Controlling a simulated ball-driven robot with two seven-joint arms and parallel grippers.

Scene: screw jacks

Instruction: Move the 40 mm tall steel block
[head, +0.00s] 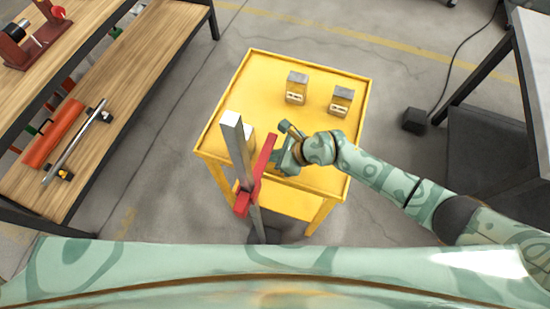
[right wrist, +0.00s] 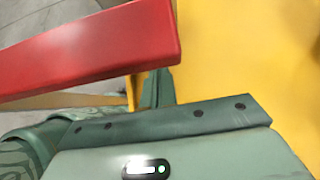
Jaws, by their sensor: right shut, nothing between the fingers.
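Two grey steel blocks with small yellow labelled faces stand on the far part of the yellow table (head: 262,70): a left block (head: 297,87) and a right block (head: 341,101). The label text is too small to read, so I cannot tell which is 40 mm tall. My right gripper (head: 283,156) is shut and empty at the near part of the table, in front of both blocks and apart from them. It is just right of a red bar (head: 264,156). In the right wrist view, the red bar (right wrist: 90,50) crosses close to the camera; no block shows there. My left gripper is out of view.
A grey upright post (head: 236,150) with red parts stands at the table's near left. A pale block-like shape (head: 249,137) is partly hidden behind it. A wooden shelf unit (head: 130,75) is at left, and a dark-framed bench (head: 500,130) at right. The table's middle is clear.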

